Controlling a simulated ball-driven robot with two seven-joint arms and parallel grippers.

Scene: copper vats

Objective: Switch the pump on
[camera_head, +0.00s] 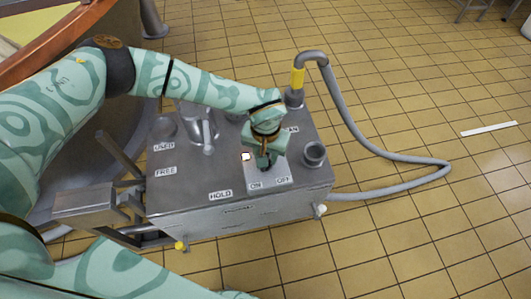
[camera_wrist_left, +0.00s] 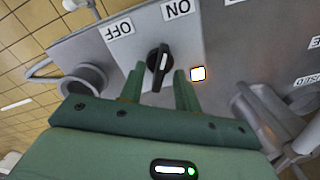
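The pump is a grey metal box (camera_head: 190,195) with ON and OFF labels at its front edge. In the left wrist view its black rotary knob (camera_wrist_left: 158,66) has a white pointer mark and stands upright in the picture, its upper end closer to the ON label (camera_wrist_left: 177,9) than to the OFF label (camera_wrist_left: 118,28). My left gripper (camera_head: 265,160) is open over the knob, one finger on each side, with visible gaps. In the head view it mostly hides the knob. My right gripper is out of view.
A grey hose (camera_head: 365,140) rises from the box at the back and loops right across the tiled floor. An open pipe stub (camera_head: 314,153) stands on the box right of my gripper. A copper-rimmed vat (camera_head: 60,35) is at upper left. The floor at right is mostly clear.

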